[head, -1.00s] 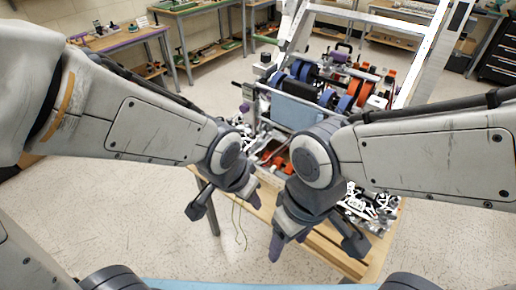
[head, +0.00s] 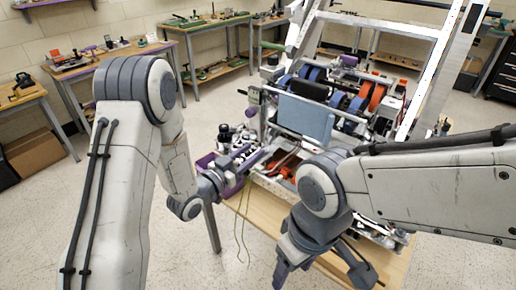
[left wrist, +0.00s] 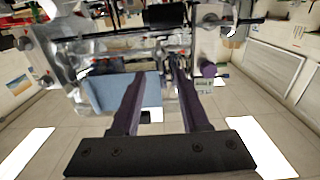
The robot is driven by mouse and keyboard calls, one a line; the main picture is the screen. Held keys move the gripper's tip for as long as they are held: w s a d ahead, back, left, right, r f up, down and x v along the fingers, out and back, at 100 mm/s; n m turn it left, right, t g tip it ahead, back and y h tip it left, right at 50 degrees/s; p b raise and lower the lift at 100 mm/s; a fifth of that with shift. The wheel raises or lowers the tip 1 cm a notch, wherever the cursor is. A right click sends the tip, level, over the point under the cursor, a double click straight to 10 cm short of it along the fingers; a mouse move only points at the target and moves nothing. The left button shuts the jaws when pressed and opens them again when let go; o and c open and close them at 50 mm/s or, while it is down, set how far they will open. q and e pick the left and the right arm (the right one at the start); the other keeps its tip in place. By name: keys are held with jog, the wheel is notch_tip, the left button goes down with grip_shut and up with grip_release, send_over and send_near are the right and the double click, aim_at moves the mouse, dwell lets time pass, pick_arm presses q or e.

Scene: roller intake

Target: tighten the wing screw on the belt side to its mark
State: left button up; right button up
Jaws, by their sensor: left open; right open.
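The roller intake machine (head: 305,118), with a blue-grey panel and blue and orange rollers, stands on a wooden table. My left gripper (head: 246,162) is open at its near left side. In the left wrist view its purple fingers (left wrist: 158,75) are apart, with no object visibly held, and point at the machine's frame. A purple knob (left wrist: 208,70) shows just right of the fingers, above a small pale tag. A purple part also shows on the machine's left side (head: 253,96). I cannot tell which is the wing screw; no mark is readable. My right gripper (head: 325,272) is open and empty at the table's front.
A purple bin (head: 208,161) with dark and white parts sits at the table's left. Benches with tools (head: 95,55) line the back wall.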

aim_at(269, 138)
pick_arm(q)
jog(key=shift+p+x, duration=0.9)
jog(key=shift+x, duration=3.45)
jog(key=shift+b, duration=0.3)
grip_shut()
